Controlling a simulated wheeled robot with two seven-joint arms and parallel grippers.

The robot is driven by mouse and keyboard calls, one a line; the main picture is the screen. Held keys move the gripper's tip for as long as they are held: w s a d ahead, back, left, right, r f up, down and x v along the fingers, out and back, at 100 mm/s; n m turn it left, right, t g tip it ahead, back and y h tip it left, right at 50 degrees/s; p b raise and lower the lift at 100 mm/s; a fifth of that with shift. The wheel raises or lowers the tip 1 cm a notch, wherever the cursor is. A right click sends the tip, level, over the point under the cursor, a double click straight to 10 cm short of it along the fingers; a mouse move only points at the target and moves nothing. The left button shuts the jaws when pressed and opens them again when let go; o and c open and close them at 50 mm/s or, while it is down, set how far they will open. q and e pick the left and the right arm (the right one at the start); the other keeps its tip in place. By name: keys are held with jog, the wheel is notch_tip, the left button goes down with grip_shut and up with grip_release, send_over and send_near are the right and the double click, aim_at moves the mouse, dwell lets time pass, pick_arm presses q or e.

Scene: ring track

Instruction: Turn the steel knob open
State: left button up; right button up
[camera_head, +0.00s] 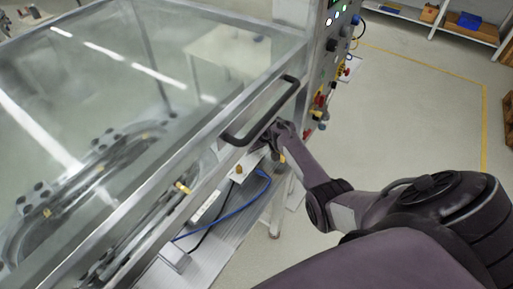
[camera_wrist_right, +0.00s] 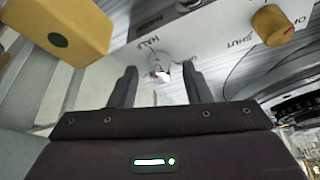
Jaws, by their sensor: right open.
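The steel knob (camera_wrist_right: 161,72) is a small shiny piece on a white panel (camera_wrist_right: 215,28) in the right wrist view, near the printed word HALF. My right gripper (camera_wrist_right: 160,84) is open, with its two dark fingers on either side of the knob. I cannot tell whether either finger touches it. In the head view my right gripper (camera_head: 277,133) is at the white panel, below the black handle, and the steel knob cannot be made out there. My left gripper is not in view.
A brass knob (camera_wrist_right: 271,25) is on the same panel, near SHUT; it also shows in the head view (camera_head: 239,169). A yellow block (camera_wrist_right: 62,25) is close on the left. A black handle (camera_head: 262,112) juts from the clear cover (camera_head: 150,60). A blue cable (camera_head: 235,210) hangs below.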

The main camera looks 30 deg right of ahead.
jog(key=shift+w+f, duration=0.1)
jog(key=shift+f, duration=0.05)
grip_shut()
dwell(0.4)
